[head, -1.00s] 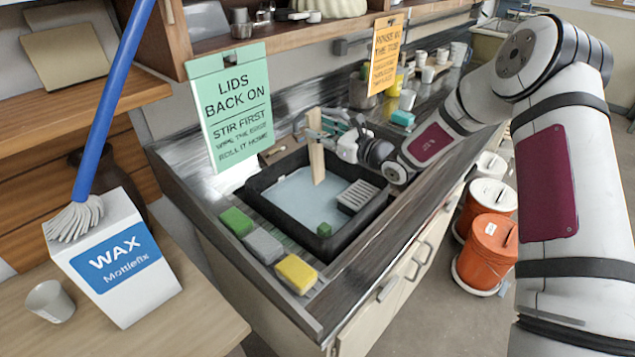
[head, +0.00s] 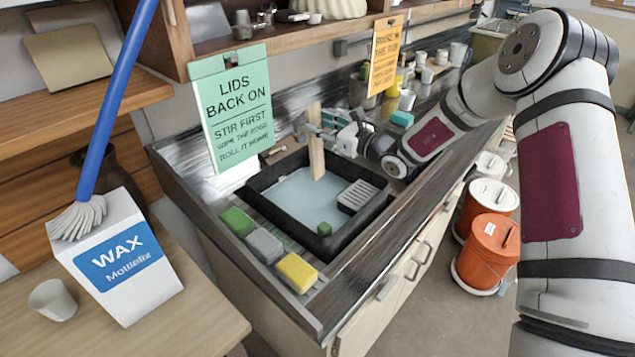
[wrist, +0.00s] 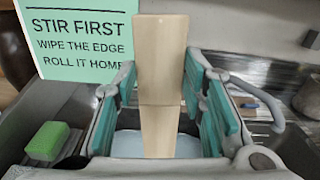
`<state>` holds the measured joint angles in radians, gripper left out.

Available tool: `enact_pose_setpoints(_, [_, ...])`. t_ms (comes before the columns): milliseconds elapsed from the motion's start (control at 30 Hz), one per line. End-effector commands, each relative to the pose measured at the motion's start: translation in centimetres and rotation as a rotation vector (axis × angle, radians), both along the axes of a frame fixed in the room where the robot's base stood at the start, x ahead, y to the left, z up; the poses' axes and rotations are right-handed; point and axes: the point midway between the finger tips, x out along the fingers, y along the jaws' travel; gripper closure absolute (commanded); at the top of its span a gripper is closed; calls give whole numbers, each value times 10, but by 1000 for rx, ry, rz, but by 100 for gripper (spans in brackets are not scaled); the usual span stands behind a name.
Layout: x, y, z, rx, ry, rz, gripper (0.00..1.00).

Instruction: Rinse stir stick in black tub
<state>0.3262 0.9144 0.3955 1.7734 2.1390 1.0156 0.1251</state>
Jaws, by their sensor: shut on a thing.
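My gripper (head: 318,130) is shut on the pale wooden stir stick (head: 317,158), which stands nearly upright over the back of the black tub (head: 352,228).
A grey grate (head: 357,196) sits at the tub's right side, a green block (head: 324,229) near its front corner. Green (head: 238,222), grey (head: 263,244) and yellow (head: 297,271) sponges line the front left edge. A green sign (head: 232,110) hangs behind; orange buckets (head: 488,250) stand on the floor.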

Motion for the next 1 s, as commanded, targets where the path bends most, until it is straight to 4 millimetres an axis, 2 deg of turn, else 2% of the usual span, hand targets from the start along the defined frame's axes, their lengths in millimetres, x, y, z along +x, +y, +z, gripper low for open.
enact_pose_setpoints(267, [0,0,7,0,-1,0,100])
enact_pose_setpoints(733, [-1,0,48,-1,-2,-1,100])
enact_pose_setpoints(1000, [0,0,50,1,-1,0,100])
